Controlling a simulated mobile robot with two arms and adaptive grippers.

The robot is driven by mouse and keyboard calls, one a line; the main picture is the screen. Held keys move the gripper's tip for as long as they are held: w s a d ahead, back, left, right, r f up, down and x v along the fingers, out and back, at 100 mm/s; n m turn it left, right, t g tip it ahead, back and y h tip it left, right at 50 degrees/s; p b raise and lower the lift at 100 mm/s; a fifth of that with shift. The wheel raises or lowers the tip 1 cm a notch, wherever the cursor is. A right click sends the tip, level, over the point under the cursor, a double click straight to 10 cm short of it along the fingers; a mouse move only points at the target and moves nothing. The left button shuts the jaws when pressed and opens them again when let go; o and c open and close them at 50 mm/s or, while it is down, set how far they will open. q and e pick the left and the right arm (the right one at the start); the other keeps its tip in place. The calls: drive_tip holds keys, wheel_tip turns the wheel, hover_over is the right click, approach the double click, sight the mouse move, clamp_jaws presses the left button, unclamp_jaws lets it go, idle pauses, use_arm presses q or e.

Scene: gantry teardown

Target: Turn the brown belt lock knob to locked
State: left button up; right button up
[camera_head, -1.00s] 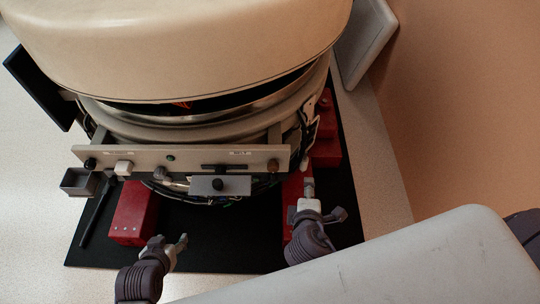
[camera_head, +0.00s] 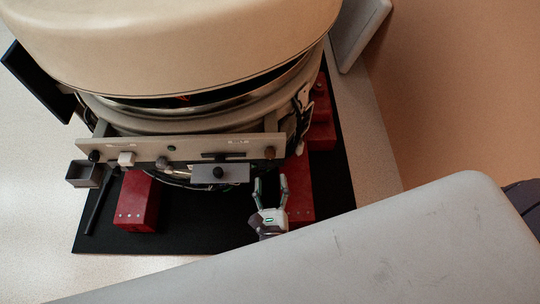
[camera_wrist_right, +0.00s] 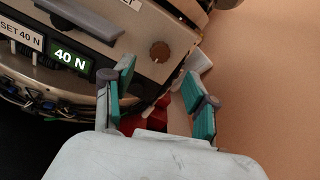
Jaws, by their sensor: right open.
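The brown belt lock knob (camera_head: 270,152) sits near the right end of the pale front panel (camera_head: 200,147), right of the small BELT label. In the right wrist view the brown knob (camera_wrist_right: 160,52) is round and lies just beyond the fingertips; its turned position is too small to read. My right gripper (camera_head: 270,182) is open and empty, below and in front of the knob, not touching it. Its green-padded fingers (camera_wrist_right: 158,78) stand apart in the wrist view. My left gripper is out of view.
A green display (camera_wrist_right: 70,57) reads 40 N. Red blocks (camera_head: 138,203) stand on the black mat (camera_head: 200,235).

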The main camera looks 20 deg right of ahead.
sight(270, 157)
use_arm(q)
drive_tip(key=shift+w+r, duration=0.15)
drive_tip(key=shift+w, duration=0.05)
use_arm(e)
drive_tip(key=x, duration=0.8)
drive_tip(key=shift+w+d+f, duration=0.1)
drive_tip(key=shift+w, duration=0.05)
clamp_jaws()
